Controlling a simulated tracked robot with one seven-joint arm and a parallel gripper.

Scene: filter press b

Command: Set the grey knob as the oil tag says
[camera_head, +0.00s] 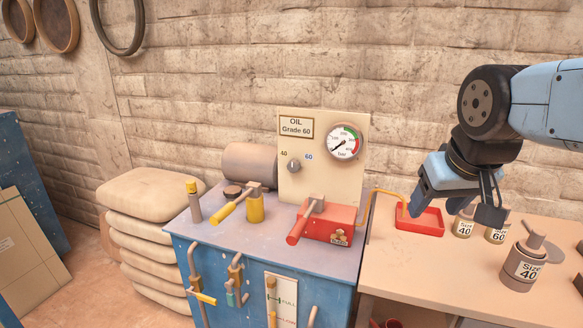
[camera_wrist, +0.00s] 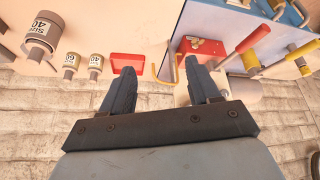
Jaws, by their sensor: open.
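My gripper (camera_head: 449,212) is open and empty, well to the right of the panel, above the bench near the red tray. In the wrist view my gripper (camera_wrist: 148,66) shows both fingers spread with nothing between them. I cannot make out the knob in that view.
A pressure gauge (camera_head: 344,142) is on the panel. A red block with a lever (camera_head: 328,222) and a yellow-handled lever (camera_head: 235,205) stand before it on the blue cabinet. A yellow pipe (camera_head: 371,205) leads to the red tray (camera_head: 420,220). Size-marked cans (camera_head: 524,265) stand right.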

